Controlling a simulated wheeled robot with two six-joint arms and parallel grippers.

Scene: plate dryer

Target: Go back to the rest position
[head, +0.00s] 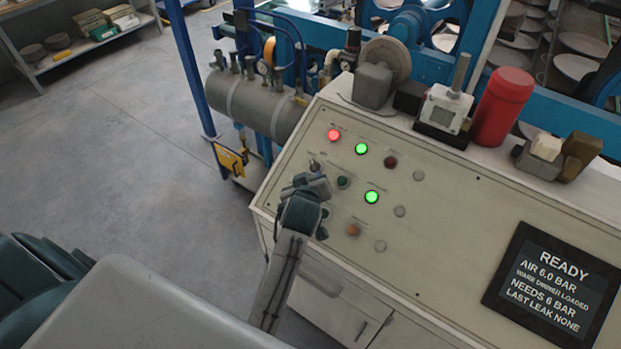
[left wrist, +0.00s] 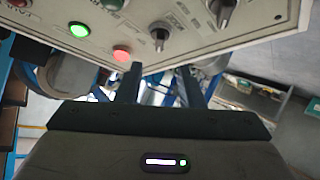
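My left gripper (head: 314,172) is over the left part of the sloped control panel (head: 450,230), near its knobs and buttons. In the left wrist view its two fingers (left wrist: 161,78) stand apart with nothing visible between them. Beyond them are a lit red lamp (left wrist: 121,54), a lit green lamp (left wrist: 79,29) and dark knobs (left wrist: 160,35). Whether the fingers touch the panel cannot be told. In the head view the arm hides some controls. The screen (head: 550,285) reads READY, AIR 6.0 BAR. My right gripper is not in view.
A grey tank (head: 255,105) and blue frame are left of the cabinet. A shelf (head: 85,45) is at the far left. The floor (head: 120,150) between is clear.

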